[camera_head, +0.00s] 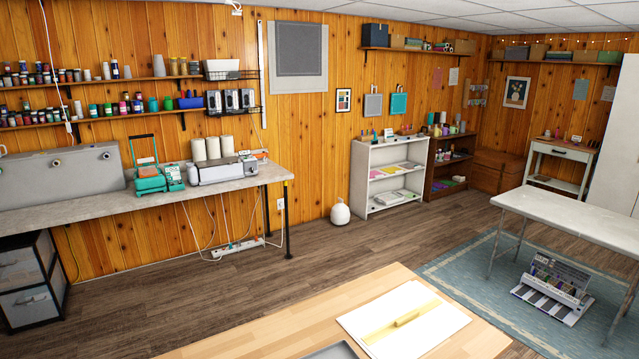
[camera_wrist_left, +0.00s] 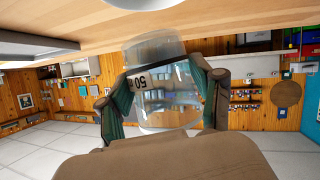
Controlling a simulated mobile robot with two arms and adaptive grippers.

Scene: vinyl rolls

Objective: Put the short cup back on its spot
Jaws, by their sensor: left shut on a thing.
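In the left wrist view, which is upside down, my left gripper (camera_wrist_left: 163,105) is shut on a clear see-through cup (camera_wrist_left: 160,118). A label reading "50" shows on the cup's side. The fingers press on it from both sides. The cup is close to the underside or edge of a pale wooden surface (camera_wrist_left: 230,22) at the top of the picture; I cannot tell if they touch. Neither gripper shows in the head view. No spot for the cup can be made out.
A wooden table (camera_head: 240,325) is in front of me in the head view. It holds a white sheet (camera_head: 440,318) with a yellow strip and a grey tray (camera_head: 332,351) at the near edge. A workbench (camera_head: 100,210) stands left, a white table (camera_head: 570,212) right. Floor between is clear.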

